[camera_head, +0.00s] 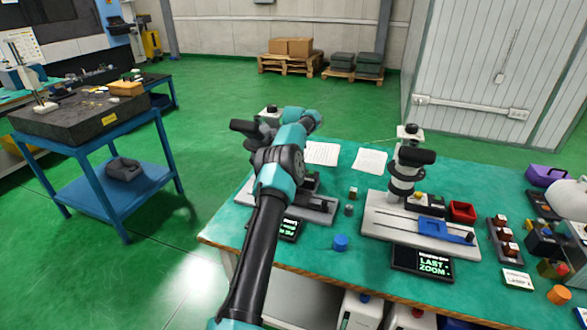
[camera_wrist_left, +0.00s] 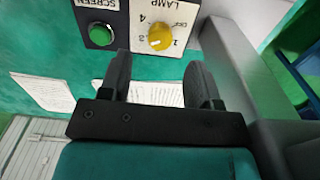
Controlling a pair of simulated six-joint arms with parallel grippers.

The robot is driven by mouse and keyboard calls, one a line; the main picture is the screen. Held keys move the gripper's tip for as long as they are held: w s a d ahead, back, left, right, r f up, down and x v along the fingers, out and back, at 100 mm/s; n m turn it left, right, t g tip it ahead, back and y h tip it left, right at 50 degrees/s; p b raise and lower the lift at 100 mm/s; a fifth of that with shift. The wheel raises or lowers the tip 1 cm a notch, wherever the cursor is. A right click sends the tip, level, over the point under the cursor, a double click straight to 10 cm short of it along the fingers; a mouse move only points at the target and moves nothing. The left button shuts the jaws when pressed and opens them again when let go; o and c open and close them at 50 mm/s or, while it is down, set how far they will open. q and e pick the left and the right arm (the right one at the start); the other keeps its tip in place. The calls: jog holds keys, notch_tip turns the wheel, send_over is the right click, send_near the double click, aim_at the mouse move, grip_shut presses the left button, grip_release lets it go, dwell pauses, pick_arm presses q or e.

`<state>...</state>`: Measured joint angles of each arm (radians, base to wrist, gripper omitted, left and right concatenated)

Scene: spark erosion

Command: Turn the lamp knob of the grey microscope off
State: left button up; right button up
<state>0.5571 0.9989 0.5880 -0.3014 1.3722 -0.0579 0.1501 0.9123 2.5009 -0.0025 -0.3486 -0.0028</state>
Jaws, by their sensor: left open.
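The grey microscope (camera_head: 319,211) stands at the left of the green-topped bench, largely covered by my left arm in the head view. Its dark eyepiece (camera_head: 243,127) shows left of the arm. In the left wrist view a yellow lamp knob (camera_wrist_left: 160,37) sits on a pale panel marked LAMP, with OFF and numbers around it. I cannot tell its pointer's setting. A green SCREEN button (camera_wrist_left: 101,34) is beside it. My left gripper (camera_wrist_left: 159,62) is open and empty, its fingertips just short of the knob, which lies ahead between them. The head view hides this gripper. My right gripper is not in view.
A second, lighter microscope (camera_head: 405,170) stands to the right with a display (camera_head: 422,263) in front. Paper sheets (camera_head: 370,160) lie behind. A red box (camera_head: 462,211) is further right.

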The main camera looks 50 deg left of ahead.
pick_arm(q)
notch_tip(320, 180, down, 6)
jog(key=shift+r, duration=0.15)
jog(key=shift+c, duration=0.3)
jog(key=c, duration=0.9)
jog(key=shift+o, duration=0.2)
